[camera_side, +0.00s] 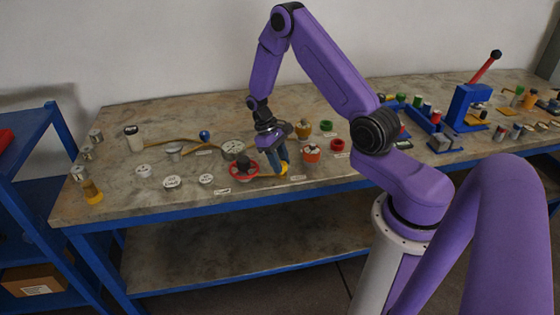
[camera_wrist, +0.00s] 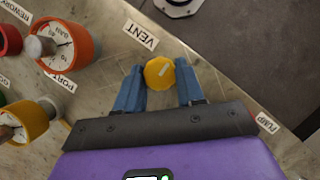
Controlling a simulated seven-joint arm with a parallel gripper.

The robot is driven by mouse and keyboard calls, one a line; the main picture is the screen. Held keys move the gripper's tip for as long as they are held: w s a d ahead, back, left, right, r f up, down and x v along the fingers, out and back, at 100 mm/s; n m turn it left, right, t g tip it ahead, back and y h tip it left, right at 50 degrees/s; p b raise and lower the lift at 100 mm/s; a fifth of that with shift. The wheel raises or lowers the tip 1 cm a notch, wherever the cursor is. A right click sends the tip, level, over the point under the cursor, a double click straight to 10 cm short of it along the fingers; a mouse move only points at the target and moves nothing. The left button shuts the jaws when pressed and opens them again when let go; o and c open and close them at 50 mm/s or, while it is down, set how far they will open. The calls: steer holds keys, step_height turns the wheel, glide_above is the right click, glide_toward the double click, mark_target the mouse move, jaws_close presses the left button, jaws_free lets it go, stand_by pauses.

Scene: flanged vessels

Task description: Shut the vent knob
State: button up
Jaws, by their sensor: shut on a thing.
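The vent knob (camera_wrist: 159,73) is a small yellow knob with a pale line across its top. It sits beside the label VENT (camera_wrist: 140,34) in the wrist view. My gripper (camera_wrist: 160,79) has its two blue fingers on either side of the knob and is shut on it. In the side view my gripper (camera_side: 278,163) reaches down near the front edge of the bench, and the yellow of the knob (camera_side: 284,169) shows partly behind the fingers. The pale line on the knob runs at a slant in the wrist view.
An orange vessel with a gauge (camera_wrist: 68,45) and a yellow one (camera_wrist: 25,122) stand left in the wrist view. A red ring-shaped part (camera_side: 243,171) lies left of my gripper. The bench (camera_side: 125,185) holds several small caps at left; its front edge is close.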

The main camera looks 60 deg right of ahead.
stand_by(0.4)
steer(key=o, duration=1)
steer(key=v, duration=1.7)
steer(key=shift+w+r, duration=0.15)
steer(key=shift+r, duration=0.05)
steer(key=shift+a, duration=0.1)
